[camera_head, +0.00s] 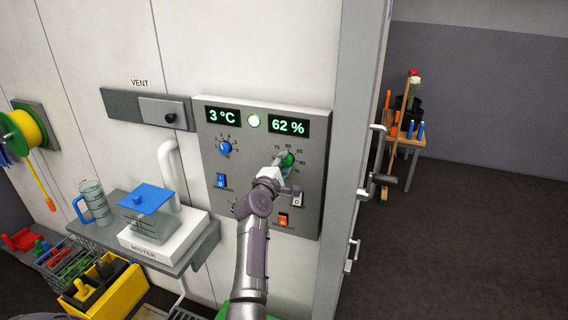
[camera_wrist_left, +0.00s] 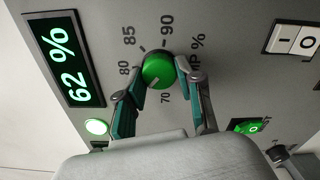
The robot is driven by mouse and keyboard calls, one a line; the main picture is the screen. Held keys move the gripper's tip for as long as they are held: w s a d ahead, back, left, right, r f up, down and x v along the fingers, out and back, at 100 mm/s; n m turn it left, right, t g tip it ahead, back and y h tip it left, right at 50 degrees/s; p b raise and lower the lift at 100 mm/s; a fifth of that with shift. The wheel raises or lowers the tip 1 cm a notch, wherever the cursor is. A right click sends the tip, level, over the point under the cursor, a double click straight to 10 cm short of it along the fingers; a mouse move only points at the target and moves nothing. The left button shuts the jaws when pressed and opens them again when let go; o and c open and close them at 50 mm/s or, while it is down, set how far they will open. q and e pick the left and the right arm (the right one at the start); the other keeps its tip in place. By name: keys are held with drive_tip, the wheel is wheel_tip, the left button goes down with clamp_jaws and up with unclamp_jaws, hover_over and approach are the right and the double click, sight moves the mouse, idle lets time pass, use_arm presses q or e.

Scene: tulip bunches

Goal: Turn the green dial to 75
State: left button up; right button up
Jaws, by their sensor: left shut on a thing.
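The green dial (camera_head: 288,159) is on the right of the grey control panel (camera_head: 210,185), under a display (camera_head: 288,126) that reads 62 %. My left gripper (camera_head: 281,163) reaches it from below and partly covers it. In the left wrist view the two fingers are shut on the sides of the green dial (camera_wrist_left: 158,72). Printed marks 70, 80, 85 and 90 show around it there; 75 is hidden behind a finger. A pale line on the dial's face points toward the lower left, but its exact reading cannot be told. My right gripper is not in view.
A blue dial (camera_head: 225,147), a blue switch (camera_head: 221,181), a white switch (camera_head: 297,199) and an orange switch (camera_head: 283,219) sit on the same panel. A shelf with a mister (camera_head: 150,245) is at lower left. A door frame with handles stands right of the panel.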

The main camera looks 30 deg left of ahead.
use_arm(q)
drive_tip(key=o, duration=1.2)
drive_tip(key=shift+c, duration=0.2)
drive_tip(key=v, duration=0.7)
drive_tip(key=shift+s, duration=0.3)
